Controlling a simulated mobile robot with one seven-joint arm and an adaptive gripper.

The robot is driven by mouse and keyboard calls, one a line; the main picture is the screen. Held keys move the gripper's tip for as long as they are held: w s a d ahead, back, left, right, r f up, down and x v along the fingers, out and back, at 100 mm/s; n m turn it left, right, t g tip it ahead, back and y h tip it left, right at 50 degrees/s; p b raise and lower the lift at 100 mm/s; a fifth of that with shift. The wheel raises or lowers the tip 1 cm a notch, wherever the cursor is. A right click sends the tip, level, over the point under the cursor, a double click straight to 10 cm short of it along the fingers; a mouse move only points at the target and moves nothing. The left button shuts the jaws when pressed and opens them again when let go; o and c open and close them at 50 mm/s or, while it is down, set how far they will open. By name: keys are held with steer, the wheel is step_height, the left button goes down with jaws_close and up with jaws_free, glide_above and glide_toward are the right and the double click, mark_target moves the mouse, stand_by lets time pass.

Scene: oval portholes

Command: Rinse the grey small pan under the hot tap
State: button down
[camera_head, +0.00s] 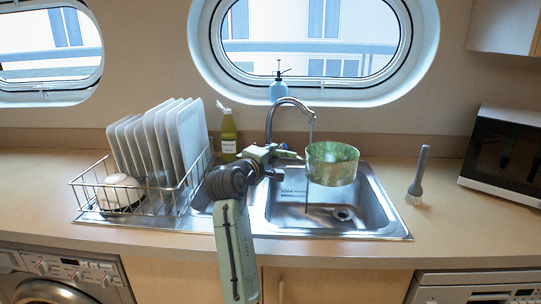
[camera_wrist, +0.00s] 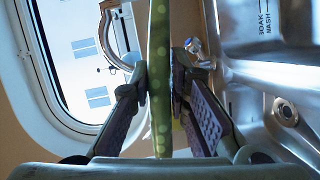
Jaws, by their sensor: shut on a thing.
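A round green mottled vessel (camera_head: 336,168), not grey, hangs above the right sink basin (camera_head: 372,210). No other pan shows. My gripper (camera_head: 299,155) comes from the left and is shut on the vessel's left wall. In the wrist view the green wall (camera_wrist: 159,35) stands edge-on between the two fingers (camera_wrist: 160,88). The curved metal tap (camera_head: 283,103) rises behind the sink, its spout end above the vessel's left part. A thin dark vertical line shows below the vessel; I cannot tell if it is water. The tap's base is partly hidden by my arm.
A wire rack (camera_head: 140,200) with upright white plates (camera_head: 187,140) and a bowl (camera_head: 121,191) stands left. A green bottle (camera_head: 228,137) and blue spray bottle (camera_head: 279,90) stand behind. A grey brush (camera_head: 419,175) stands right of the sink, before a microwave (camera_head: 503,155). The right counter has free room.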

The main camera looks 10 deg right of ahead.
steer(key=w+d+f, duration=0.1)
steer(key=w+d, duration=0.1)
steer(key=w, duration=0.4)
steer(key=w+d+f, duration=0.1)
steer(key=w+d, duration=0.1)
steer(key=w, duration=0.4)
steer(key=shift+w+d+f, duration=0.15)
steer(key=shift+w+d, duration=0.15)
steer(key=shift+w, duration=0.05)
steer(key=shift+s+a, duration=0.1)
stand_by(0.3)
steer(key=s+a, duration=0.3)
steer(key=s, duration=0.6)
steer(key=shift+s, duration=0.15)
stand_by(0.3)
steer(key=shift+a+f, duration=0.1)
steer(key=shift+a, duration=0.1)
